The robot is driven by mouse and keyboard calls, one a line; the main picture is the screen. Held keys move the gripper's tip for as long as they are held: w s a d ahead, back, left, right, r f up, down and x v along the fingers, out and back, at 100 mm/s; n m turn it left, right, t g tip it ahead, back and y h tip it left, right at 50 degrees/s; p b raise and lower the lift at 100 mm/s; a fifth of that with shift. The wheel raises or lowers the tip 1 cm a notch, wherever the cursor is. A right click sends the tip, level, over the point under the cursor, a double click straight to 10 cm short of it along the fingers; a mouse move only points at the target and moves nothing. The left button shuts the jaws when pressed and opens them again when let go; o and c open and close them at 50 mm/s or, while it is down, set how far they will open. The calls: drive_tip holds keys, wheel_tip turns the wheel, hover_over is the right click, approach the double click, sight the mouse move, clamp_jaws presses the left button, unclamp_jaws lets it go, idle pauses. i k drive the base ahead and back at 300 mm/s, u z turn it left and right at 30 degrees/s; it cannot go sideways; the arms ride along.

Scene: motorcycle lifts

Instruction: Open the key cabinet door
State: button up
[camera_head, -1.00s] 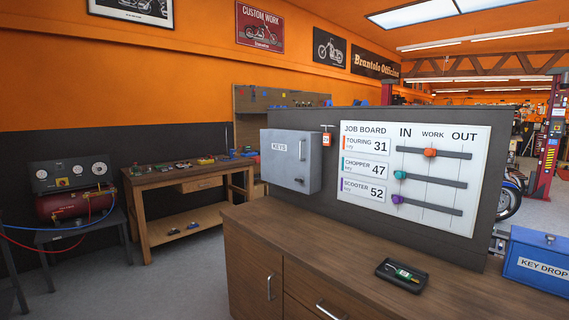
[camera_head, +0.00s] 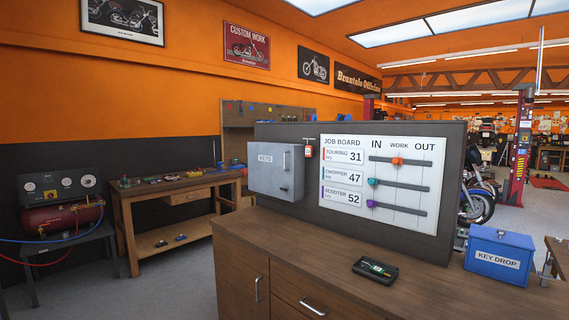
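The key cabinet (camera_head: 276,171) is a grey metal box labelled KEYS, mounted on the left end of the dark panel behind the counter. Its door looks shut. A small handle or latch (camera_head: 284,161) shows on the right part of its front. An orange-and-white tag (camera_head: 308,150) hangs just right of the cabinet. My gripper is not in view.
A wooden counter (camera_head: 300,250) with drawers stands below the cabinet. On it are a black tray (camera_head: 361,268) and a blue KEY DROP box (camera_head: 499,253). The job board (camera_head: 378,180) is right of the cabinet. A workbench (camera_head: 160,202) and compressor (camera_head: 62,215) stand left. Grey floor lies between.

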sight(271, 167)
drive_tip(key=u, duration=1.15)
drive_tip(key=i, duration=2.4)
drive_tip(key=z, duration=0.8)
